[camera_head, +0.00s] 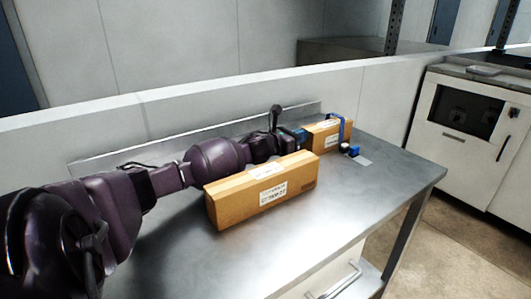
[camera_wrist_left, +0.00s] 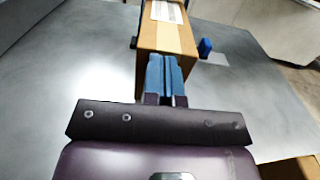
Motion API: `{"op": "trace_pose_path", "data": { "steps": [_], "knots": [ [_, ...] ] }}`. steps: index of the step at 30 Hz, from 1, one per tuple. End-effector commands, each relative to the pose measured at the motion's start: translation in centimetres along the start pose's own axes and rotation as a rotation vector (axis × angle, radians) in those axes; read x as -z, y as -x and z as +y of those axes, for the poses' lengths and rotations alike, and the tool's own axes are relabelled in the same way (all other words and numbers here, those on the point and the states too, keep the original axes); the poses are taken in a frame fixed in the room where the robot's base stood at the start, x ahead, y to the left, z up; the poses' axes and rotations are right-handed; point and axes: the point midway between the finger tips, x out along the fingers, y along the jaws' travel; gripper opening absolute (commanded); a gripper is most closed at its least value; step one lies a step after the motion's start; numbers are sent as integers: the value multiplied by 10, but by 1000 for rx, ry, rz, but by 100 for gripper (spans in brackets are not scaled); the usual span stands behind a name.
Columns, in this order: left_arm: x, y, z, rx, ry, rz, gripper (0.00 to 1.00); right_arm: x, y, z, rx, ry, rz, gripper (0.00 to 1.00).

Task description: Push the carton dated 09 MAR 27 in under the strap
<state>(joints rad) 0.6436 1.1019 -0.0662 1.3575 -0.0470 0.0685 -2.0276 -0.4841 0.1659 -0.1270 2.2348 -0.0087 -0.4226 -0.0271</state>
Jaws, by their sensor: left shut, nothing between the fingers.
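A small brown carton (camera_head: 322,140) lies at the far end of the steel table, with a blue strap (camera_head: 342,128) arching over its right part. Its date is too small to read. My left gripper (camera_head: 301,136) reaches along the back of the table to this carton's near end. In the left wrist view its blue fingers (camera_wrist_left: 164,72) are closed together, empty, with their tips at the end face of the carton (camera_wrist_left: 165,38); I cannot tell whether they press on it. A larger carton (camera_head: 232,207) lies nearer, in front of my left arm; its date print is blurred. My right gripper is out of view.
The steel table (camera_head: 310,220) is bare in front of the larger carton. A small blue block (camera_head: 354,151) and a grey plate (camera_head: 363,161) are beside the strap. A low wall (camera_head: 200,110) runs along the back. A white cabinet (camera_head: 462,130) stands right.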

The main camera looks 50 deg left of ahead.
Motion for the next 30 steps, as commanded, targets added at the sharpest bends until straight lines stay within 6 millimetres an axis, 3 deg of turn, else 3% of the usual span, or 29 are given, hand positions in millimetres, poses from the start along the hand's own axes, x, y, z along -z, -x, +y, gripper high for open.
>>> {"op": "trace_pose_path", "data": {
  "steps": [1, 10, 30],
  "knots": [
    [7, -8, 0, 0, -3, 7, 0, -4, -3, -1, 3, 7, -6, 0],
    [3, -33, 0, 0, -2, 3, 0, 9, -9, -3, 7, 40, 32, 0],
    [-2, -31, 2, 2, -2, -2, 0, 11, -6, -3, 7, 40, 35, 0]
  ]
}}
